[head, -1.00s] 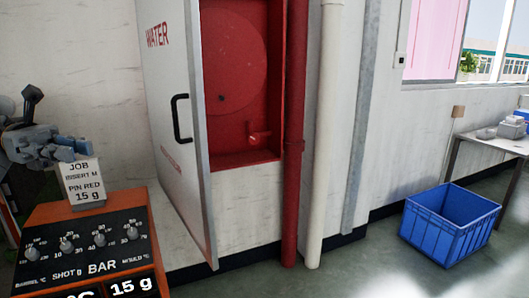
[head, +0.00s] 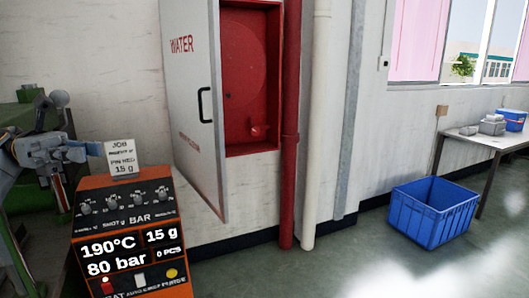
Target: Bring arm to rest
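My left gripper (head: 84,151) is at the far left of the head view. Its blue-grey fingers point right, toward the job card (head: 122,158) on the orange control box (head: 86,232). It looks empty, but the finger gap is too small and cluttered to tell. Whether its tips touch anything is also unclear. The box has a row of knobs (head: 126,201) and a screen (head: 130,249) showing 190°C, 15 g, 80 bar and 0 PCS. My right gripper is not in view.
A white water cabinet door (head: 196,110) stands open beside a red hose reel (head: 247,70). Red (head: 290,140) and white pipes (head: 315,130) run down the wall. A blue crate (head: 432,212) is on the floor at right, near a table (head: 490,142). The floor between is clear.

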